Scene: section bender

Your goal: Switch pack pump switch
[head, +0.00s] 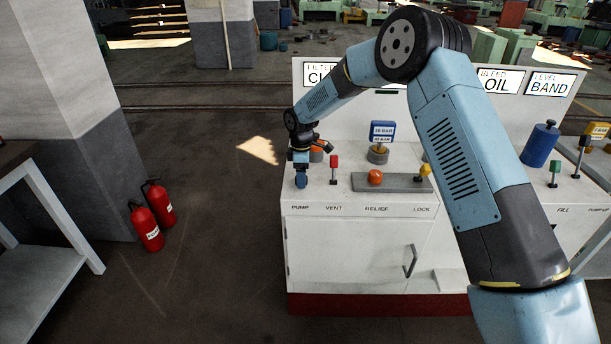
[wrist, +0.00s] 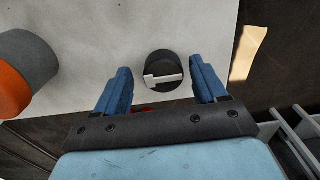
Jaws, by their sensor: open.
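The pump switch (wrist: 164,71) shows in the wrist view as a dark round knob with a white bar across its top, on the pale top of the pack cabinet (head: 350,262). My gripper (wrist: 160,68) is open, with one blue finger on each side of the knob. No clear contact shows, and I cannot tell how far above or around the knob the fingertips are. In the head view my gripper (head: 301,180) points down above the PUMP label and hides the switch.
An orange-topped grey cylinder (wrist: 25,72) stands near my gripper. A red-topped lever (head: 334,168) is close on the right, before a grey block with an orange knob (head: 375,177) and a yellow lever (head: 425,171). Fire extinguishers (head: 148,226) stand on the floor at left.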

